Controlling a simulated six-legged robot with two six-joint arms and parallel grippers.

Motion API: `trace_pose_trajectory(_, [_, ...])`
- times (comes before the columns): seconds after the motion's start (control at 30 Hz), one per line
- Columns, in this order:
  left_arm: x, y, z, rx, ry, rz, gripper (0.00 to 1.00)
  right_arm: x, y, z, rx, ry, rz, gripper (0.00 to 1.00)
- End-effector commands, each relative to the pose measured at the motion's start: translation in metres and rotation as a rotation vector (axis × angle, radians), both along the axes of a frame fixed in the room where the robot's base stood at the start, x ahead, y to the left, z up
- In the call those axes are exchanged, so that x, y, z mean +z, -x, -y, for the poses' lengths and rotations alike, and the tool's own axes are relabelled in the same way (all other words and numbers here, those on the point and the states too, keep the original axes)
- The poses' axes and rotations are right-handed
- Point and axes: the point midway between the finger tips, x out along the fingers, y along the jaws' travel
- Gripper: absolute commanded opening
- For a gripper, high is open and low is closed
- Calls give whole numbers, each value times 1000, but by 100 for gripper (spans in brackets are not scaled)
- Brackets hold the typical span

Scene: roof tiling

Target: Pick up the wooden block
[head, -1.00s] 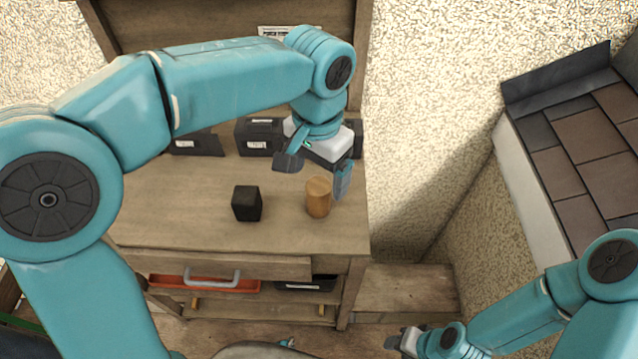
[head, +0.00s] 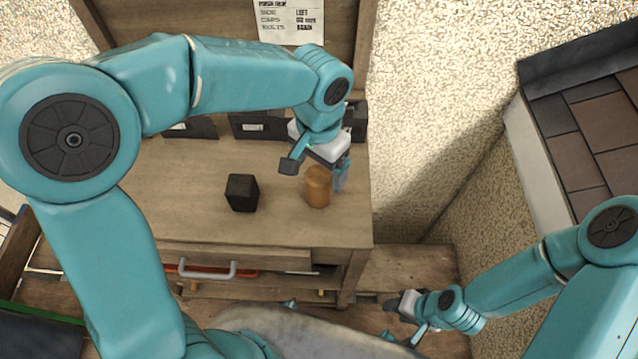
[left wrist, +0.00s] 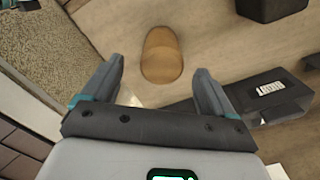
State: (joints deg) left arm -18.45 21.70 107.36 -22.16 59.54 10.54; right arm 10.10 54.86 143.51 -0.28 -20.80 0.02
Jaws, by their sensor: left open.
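The wooden block (head: 318,188) is a short, light-brown, rounded piece standing upright on the wooden workbench (head: 290,233), near its right end. In the left wrist view the block (left wrist: 161,56) shows just beyond the fingertips, roughly centred between them. My left gripper (head: 315,171) is open and empty, with its fingers close above and to either side of the block. The fingers also show spread apart in the left wrist view (left wrist: 160,75). My right gripper (head: 404,318) is low at the right of the bench, its fingers apart with nothing seen between them.
A black block (head: 242,193) stands on the bench to the left of the wooden block. Black bins (head: 252,127) with labels line the back of the bench. A tiled roof section (head: 590,140) is at the right. The bench front between the blocks and edge is clear.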

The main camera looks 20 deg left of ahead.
Motion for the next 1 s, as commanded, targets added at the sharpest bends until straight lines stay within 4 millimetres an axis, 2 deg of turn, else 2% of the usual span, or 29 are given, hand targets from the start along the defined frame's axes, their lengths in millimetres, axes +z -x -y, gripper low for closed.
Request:
trace_pose_trajectory(0.03, [-9,0,0,0,-1,-3,87,-1,0,0,0,0,0,43])
trace_pose_trajectory(0.27, [-27,-2,-1,1,-1,-2,87,-1,0,0,0,0,0,43])
trace_pose_trajectory(0.5, [-65,-7,-2,1,-1,-3,87,-2,0,0,0,0,0,43])
trace_pose_trajectory(0.6, [-71,-8,-2,1,0,-1,87,-2,0,0,0,0,0,43])
trace_pose_trajectory(0.8, [-72,-8,-2,1,0,1,87,-2,0,0,0,0,0,43])
trace_pose_trajectory(0.83, [-72,-8,-2,1,0,1,84,-2,0,0,0,0,0,43])
trace_pose_trajectory(1.0, [-72,-8,-2,1,0,1,29,-2,0,0,0,0,0,43])
